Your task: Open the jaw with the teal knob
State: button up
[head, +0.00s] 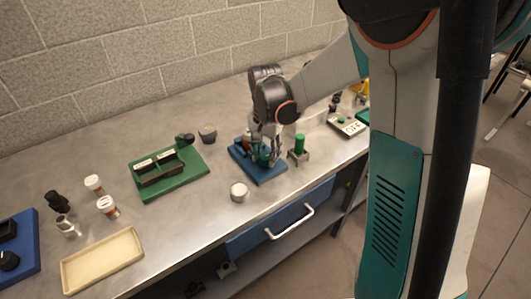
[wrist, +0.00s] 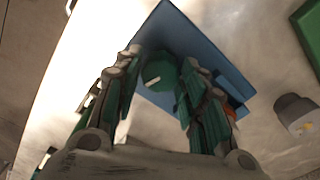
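The teal knob (wrist: 160,72) shows in the wrist view as a dark green-teal round part with a pale mark, over a blue base plate (wrist: 205,40). My gripper (wrist: 158,68) has its two fingers spread, one on each side of the knob. I cannot tell whether the right finger touches it. In the head view my gripper (head: 264,158) points down over the blue plate (head: 262,174), and its fingers partly cover the knob. The jaw is mostly hidden behind the fingers, so its opening cannot be made out. A small orange part (wrist: 231,111) shows behind the right finger.
A green cylinder (head: 299,143) in a grey holder stands just right of the blue plate. A round pale-topped part (head: 239,192) lies in front. A green fixture (head: 168,172) sits to the left.

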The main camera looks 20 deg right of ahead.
jog(key=c, duration=0.4)
jog(key=shift+n, duration=0.3)
jog(key=n, duration=0.4)
jog(key=shift+p, duration=0.4)
jog(key=n, duration=1)
jog(key=shift+p, duration=0.4)
jog(key=shift+n, duration=2.4)
